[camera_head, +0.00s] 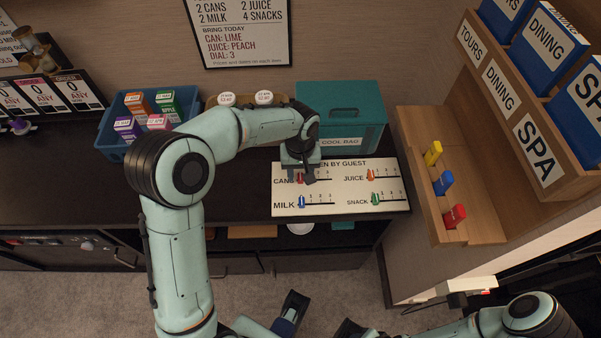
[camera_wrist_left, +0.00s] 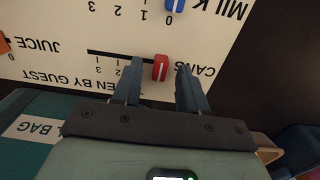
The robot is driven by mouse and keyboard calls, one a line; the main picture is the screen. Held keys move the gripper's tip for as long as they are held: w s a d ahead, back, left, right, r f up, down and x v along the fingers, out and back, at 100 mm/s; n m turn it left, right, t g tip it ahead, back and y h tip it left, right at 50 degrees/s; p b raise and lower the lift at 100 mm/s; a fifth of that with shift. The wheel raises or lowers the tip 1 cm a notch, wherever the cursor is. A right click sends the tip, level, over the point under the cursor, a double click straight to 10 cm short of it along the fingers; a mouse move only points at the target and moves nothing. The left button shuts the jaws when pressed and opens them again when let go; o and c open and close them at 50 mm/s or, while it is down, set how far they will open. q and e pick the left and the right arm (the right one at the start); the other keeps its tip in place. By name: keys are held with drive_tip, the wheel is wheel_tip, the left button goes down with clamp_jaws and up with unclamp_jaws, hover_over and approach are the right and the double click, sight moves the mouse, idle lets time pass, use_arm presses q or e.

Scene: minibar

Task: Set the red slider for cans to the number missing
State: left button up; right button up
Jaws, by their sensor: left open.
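The white slider panel (camera_head: 340,207) lies on the dark counter, with rows for cans, juice, milk and snack. The red cans slider (camera_wrist_left: 161,68) stands at the zero end of its track. In the head view it is mostly hidden beside my left gripper (camera_head: 308,177). My left gripper is open, pointing down at the panel, and its fingers (camera_wrist_left: 160,80) stand on both sides of the red slider with gaps. A framed sign (camera_head: 240,30) on the wall lists 2 cans. A brown basket (camera_head: 212,103) behind my left arm holds two visible round-topped cans (camera_head: 264,97).
Close to the red slider are the blue milk slider (camera_head: 302,202), orange juice slider (camera_head: 371,174) and green snack slider (camera_head: 376,198). A teal cool bag (camera_head: 350,105) stands behind the panel. A blue bin (camera_head: 112,142) of cartons is left. A wooden rack (camera_head: 475,190) stands right.

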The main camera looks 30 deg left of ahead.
sight(319, 180)
use_arm(q)
drive_tip(key=shift+f, duration=0.25)
clamp_jaws()
drive_tip(key=shift+w+d+p, duration=0.2)
drive_tip(key=shift+w+d, duration=0.25)
drive_tip(key=shift+d, duration=0.3)
drive_tip(key=shift+w+d+p, duration=0.2)
drive_tip(key=shift+w+d, duration=0.3)
drive_tip(key=shift+d, duration=0.3)
drive_tip(key=shift+w+d+p, duration=0.2)
drive_tip(key=shift+w+d, duration=0.25)
drive_tip(key=shift+d, duration=0.3)
unclamp_jaws()
drive_tip(key=shift+a, duration=0.1)
wheel_tip(319, 180, up, 14)
drive_tip(key=p, duration=0.2)
drive_tip(key=shift+f, duration=0.25)
